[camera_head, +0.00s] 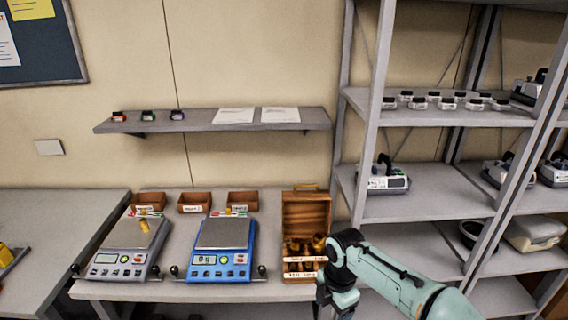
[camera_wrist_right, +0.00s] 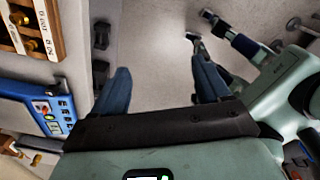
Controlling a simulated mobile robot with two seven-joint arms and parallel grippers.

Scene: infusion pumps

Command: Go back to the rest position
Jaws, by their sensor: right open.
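My right gripper is open and empty in the right wrist view (camera_wrist_right: 158,58), with its two dark blue fingers apart and bare floor between them. In the head view the right arm (camera_head: 390,278) comes in from the lower right, in front of the table's right end; its gripper is mostly cut off by the bottom edge. It is beside the open wooden box (camera_head: 305,212) of brass weights. My left gripper does not show in the head view.
A grey scale (camera_head: 127,250) with a brass weight (camera_head: 144,226) on its pan and a blue scale (camera_head: 222,250) stand on the table (camera_head: 175,208). Several small bins line its back. A metal shelf rack (camera_head: 425,205) with pumps stands at the right. Floor shows below the right gripper.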

